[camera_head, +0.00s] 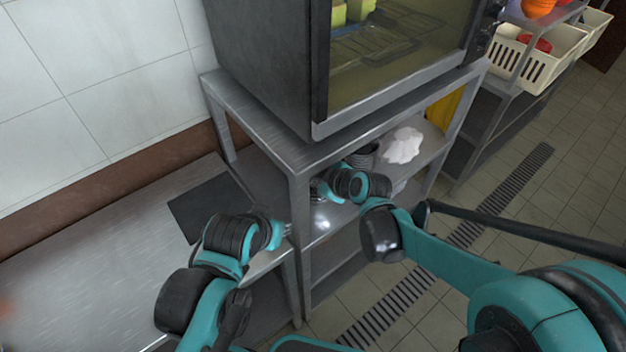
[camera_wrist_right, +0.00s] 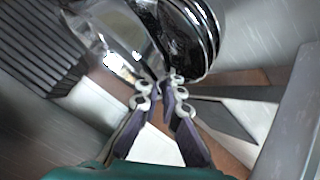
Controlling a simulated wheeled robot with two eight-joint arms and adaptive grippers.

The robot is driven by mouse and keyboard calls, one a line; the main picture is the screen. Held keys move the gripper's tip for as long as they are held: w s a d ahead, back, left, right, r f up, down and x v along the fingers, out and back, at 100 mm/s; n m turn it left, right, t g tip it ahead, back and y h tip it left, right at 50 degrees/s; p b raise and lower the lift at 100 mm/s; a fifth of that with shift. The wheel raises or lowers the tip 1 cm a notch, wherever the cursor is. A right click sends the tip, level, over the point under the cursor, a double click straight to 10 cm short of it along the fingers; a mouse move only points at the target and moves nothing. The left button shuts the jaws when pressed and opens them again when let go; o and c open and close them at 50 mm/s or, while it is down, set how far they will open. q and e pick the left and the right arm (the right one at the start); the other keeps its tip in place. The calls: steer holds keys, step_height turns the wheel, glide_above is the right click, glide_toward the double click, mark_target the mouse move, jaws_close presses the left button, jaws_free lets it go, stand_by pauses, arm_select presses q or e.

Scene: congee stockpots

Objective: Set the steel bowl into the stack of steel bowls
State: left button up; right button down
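The steel bowl (camera_wrist_right: 112,42) is shiny and tilted in the right wrist view, with its rim running down to my right fingertips. My right gripper (camera_wrist_right: 160,88) has its fingers close together, seemingly pinching that rim. The stack of steel bowls (camera_wrist_right: 203,35) shows several nested rims right beside the bowl; I cannot tell whether they touch. In the head view my right gripper (camera_head: 317,191) reaches under the oven into the steel rack, above shiny steel (camera_head: 320,222), mostly hidden by rack and arm. My left gripper (camera_head: 285,230) is by the rack's front-left leg; its fingers are too small to read.
The oven (camera_head: 270,60) stands on the rack's top (camera_head: 385,100), close above my right arm. The rack's front leg (camera_head: 301,240) stands between my grippers. A white crumpled item (camera_head: 404,146) sits on the shelf. The left counter (camera_head: 90,255) has a dark mat (camera_head: 208,207) and free room.

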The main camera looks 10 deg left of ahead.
steer(key=shift+s+r, duration=0.1)
steer(key=c, duration=1.7)
jaws_free()
steer(key=shift+d, duration=0.1)
steer(key=p+v, duration=0.5)
steer(key=v, duration=0.7)
steer(key=shift+s+d, duration=0.1)
